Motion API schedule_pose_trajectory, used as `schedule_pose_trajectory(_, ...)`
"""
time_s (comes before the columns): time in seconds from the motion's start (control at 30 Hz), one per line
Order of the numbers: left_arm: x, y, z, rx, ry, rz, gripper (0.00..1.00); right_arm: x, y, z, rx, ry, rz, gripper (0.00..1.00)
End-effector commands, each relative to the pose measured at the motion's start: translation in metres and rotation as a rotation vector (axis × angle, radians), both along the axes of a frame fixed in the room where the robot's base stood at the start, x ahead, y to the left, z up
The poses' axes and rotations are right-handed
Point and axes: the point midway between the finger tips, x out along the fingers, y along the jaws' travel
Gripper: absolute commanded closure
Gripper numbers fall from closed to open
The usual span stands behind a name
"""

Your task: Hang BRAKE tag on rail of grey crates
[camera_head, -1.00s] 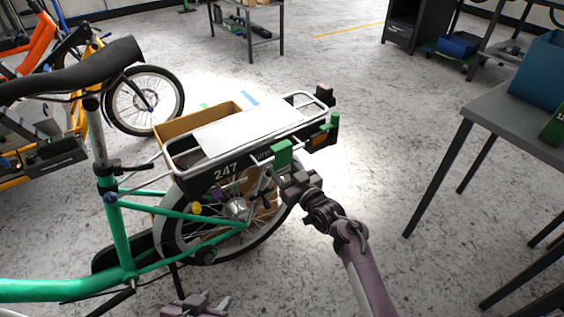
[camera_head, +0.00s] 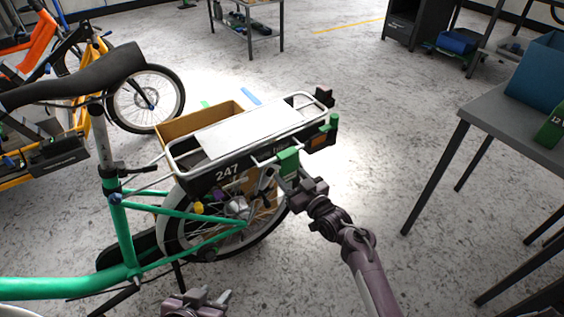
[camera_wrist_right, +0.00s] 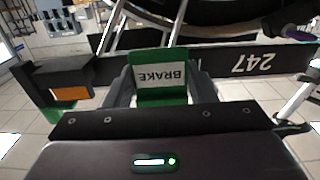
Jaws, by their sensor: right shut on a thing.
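The green BRAKE tag (camera_head: 288,161) has a white label with BRAKE on it. The label appears upside down in the right wrist view (camera_wrist_right: 160,74). My right gripper (camera_head: 296,184) is shut on the tag, with a finger on each side.
The green-framed bike (camera_head: 123,235) fills the left. Another green piece (camera_head: 333,122) is at the rack's right end. A cardboard box (camera_head: 205,119) is behind the rack. A grey table (camera_head: 500,118) with a blue bin (camera_head: 540,72) stands right. Floor between is clear.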

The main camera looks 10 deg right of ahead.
Motion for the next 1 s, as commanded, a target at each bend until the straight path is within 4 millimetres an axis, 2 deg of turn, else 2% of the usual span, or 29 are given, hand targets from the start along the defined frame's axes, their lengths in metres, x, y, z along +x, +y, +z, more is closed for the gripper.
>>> schedule_pose_trajectory(0.7, 0.000, 0.000, 0.030, 0.000, 0.000, 0.000, 0.64, -0.041, -0.015, 0.001, 0.000, 0.001, 0.000, 0.70)
schedule_pose_trajectory(1.0, 0.000, 0.000, 0.032, 0.000, 0.000, 0.000, 0.64, -0.047, -0.017, 0.000, 0.000, -0.001, 0.000, 0.70)
